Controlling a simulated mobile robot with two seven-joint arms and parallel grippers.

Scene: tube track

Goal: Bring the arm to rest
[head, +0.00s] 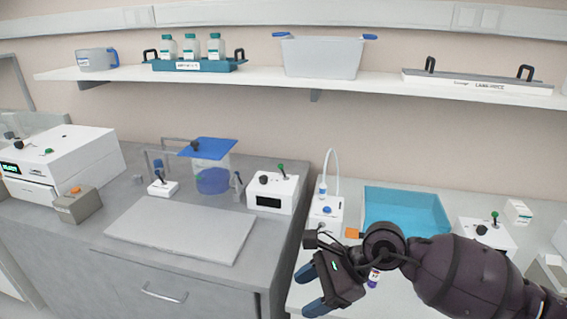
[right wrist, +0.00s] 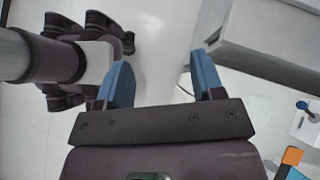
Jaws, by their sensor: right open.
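My right arm comes in from the right in the head view, with its dark gripper (head: 308,290) over the front of the white bench. The blue fingertips point left and down. In the right wrist view the two blue fingers of my right gripper (right wrist: 163,82) stand well apart with nothing between them. The floor and my own base show beyond them. A small tube with a purple mark (head: 373,278) shows just behind the gripper, partly hidden by the arm. My left gripper is in neither view.
A blue tray (head: 405,208) and a white dispenser (head: 326,212) stand behind my right arm. A grey board (head: 182,229) lies on the left counter. A shelf (head: 270,77) runs above, holding a bottle rack (head: 195,66) and a clear bin (head: 322,58). The counter edge is close to the gripper.

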